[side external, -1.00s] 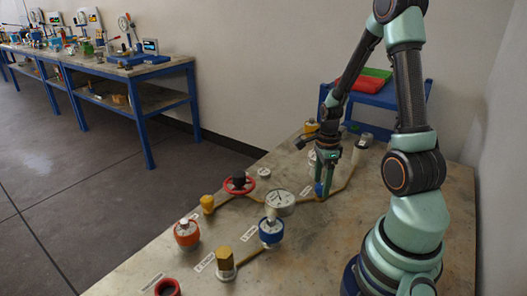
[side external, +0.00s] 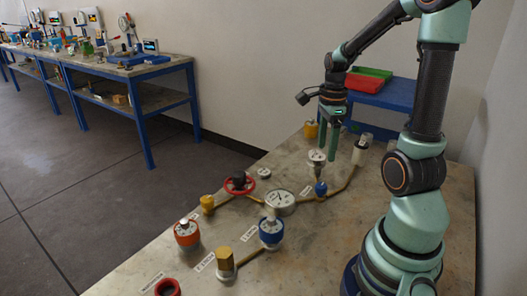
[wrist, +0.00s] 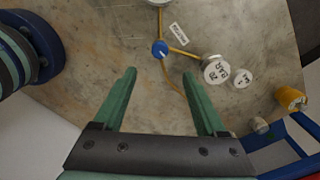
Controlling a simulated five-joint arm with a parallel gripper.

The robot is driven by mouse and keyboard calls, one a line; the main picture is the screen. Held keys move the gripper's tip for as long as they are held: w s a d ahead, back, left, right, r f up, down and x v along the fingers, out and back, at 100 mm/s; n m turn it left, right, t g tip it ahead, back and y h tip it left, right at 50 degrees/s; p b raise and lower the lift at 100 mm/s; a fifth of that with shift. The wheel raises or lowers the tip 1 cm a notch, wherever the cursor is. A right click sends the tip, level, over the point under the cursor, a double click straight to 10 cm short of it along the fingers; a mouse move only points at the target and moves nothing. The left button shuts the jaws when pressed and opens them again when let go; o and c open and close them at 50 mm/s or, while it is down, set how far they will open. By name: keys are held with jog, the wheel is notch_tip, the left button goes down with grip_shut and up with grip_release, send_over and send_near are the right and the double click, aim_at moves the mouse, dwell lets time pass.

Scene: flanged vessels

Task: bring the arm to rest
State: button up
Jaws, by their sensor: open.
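My gripper (side external: 340,157) hangs above the far part of the bench with its two green fingers pointing down, apart and with nothing between them.
A yellow piece (side external: 311,131) is at the far edge. A blue stand (side external: 385,93) with red and green trays is behind.

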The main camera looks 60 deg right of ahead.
jog(key=w+a+r+n+t, duration=0.2)
jog(key=a+r+n, duration=0.2)
jog(key=a+n, duration=0.6)
jog(key=w+a+r+n+t, duration=0.2)
jog(key=a+r+n, duration=0.3)
jog(key=a+n, duration=0.6)
jog(key=n+t, duration=0.1)
jog(key=n, duration=0.5)
jog(key=shift+a+r+t, duration=0.25)
jog(key=shift+t, duration=0.05)
jog(key=shift+w, duration=0.1)
